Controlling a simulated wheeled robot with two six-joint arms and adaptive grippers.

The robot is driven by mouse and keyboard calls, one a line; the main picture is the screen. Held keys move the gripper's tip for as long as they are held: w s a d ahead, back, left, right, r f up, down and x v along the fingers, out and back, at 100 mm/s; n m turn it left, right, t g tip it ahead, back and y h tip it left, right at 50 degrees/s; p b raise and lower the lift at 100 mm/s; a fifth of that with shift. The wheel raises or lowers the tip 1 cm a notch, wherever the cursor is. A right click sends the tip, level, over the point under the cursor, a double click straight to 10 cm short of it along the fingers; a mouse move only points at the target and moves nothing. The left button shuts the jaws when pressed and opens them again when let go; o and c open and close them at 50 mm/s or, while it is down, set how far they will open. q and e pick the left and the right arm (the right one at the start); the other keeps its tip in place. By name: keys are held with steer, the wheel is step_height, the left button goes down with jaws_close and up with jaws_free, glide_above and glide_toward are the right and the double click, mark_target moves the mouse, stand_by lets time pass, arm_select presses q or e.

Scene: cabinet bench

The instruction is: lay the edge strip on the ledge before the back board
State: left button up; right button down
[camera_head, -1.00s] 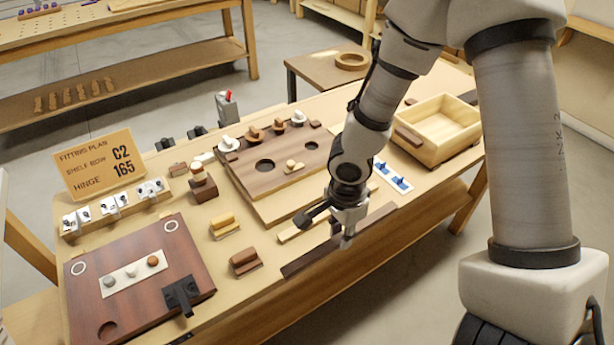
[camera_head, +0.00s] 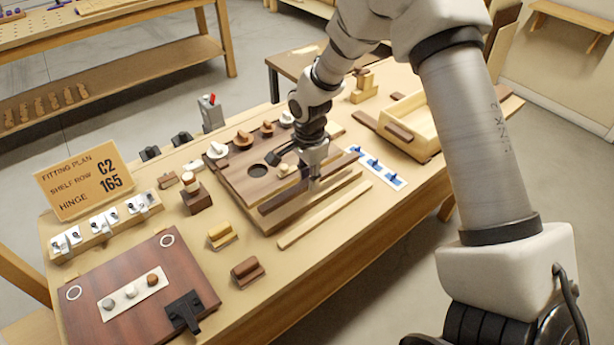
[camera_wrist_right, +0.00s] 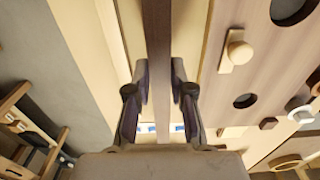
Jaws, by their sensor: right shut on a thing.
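The edge strip (camera_head: 283,196) is a long dark brown bar. My right gripper (camera_head: 314,182) is shut on it near its middle. The strip is over the front part of the brown back board (camera_head: 236,172) and the pale ledge (camera_head: 290,220) before it; whether it touches either is unclear. In the right wrist view the strip (camera_wrist_right: 157,35) runs upright between the two fingers (camera_wrist_right: 160,100), with the holed board (camera_wrist_right: 235,75) to its right. My left gripper is not in view.
A pale loose strip (camera_head: 322,216) lies in front of the ledge. A white plate with blue pegs (camera_head: 378,168) and an open wooden box (camera_head: 415,120) are to the right. Small brown and yellow blocks (camera_head: 222,235) stand to the left. Several knobs line the board's rear.

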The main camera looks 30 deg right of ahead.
mark_target(307, 184)
steer(key=shift+w+d, duration=0.2)
steer(key=shift+w, duration=0.45)
steer(key=shift+w+f, duration=0.15)
steer(key=shift+f, duration=0.2)
steer(key=shift+f+p, duration=0.3)
steer(key=shift+f, duration=1.25)
steer(key=shift+f, duration=0.1)
steer(key=c, duration=1)
jaws_free()
step_height(307, 184, up, 12)
steer(key=shift+r+b, duration=0.2)
steer(key=shift+b, duration=0.3)
